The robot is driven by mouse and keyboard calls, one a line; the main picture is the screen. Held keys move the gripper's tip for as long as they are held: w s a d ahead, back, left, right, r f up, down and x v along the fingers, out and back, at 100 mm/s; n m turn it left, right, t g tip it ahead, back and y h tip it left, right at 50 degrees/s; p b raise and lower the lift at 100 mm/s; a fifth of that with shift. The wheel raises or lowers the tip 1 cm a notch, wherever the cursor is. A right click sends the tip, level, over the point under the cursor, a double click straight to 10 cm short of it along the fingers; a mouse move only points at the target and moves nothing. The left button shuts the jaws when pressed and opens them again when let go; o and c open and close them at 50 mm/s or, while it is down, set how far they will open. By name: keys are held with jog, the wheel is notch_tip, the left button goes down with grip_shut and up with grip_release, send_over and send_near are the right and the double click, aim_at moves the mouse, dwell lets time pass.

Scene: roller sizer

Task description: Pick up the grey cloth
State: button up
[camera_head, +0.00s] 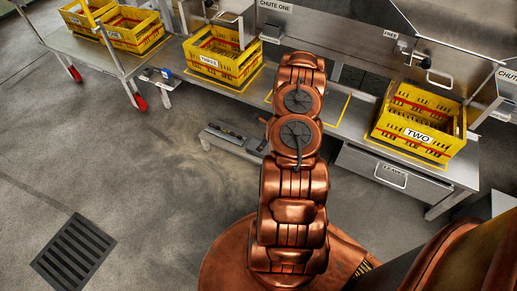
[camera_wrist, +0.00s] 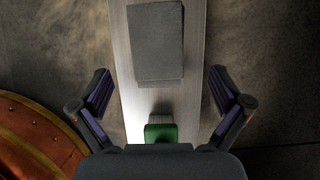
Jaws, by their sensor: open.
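The grey cloth (camera_wrist: 155,42) is a flat, folded rectangle lying on a narrow pale metal shelf (camera_wrist: 198,30) in the wrist view. My gripper (camera_wrist: 159,80) is open and empty above the shelf, one finger to each side of it. The cloth lies between and beyond the fingertips in the picture, apart from both. In the head view my copper arm hides my gripper, and I cannot make out the cloth there.
A green block-like thing (camera_wrist: 160,133) is on the shelf near my gripper's palm, partly hidden. In the head view, yellow crates marked THREE (camera_head: 222,68) and TWO (camera_head: 402,140) stand on the steel bench (camera_head: 350,115). A floor drain (camera_head: 73,254) lies at left, with open floor around it.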

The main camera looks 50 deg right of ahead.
aim_at(254, 143)
jog(key=shift+a+b+x, duration=0.2)
jog(key=shift+b+x, duration=0.65)
jog(key=shift+x, duration=2)
jog(key=shift+w+r, duration=0.15)
jog(key=c, duration=1.2)
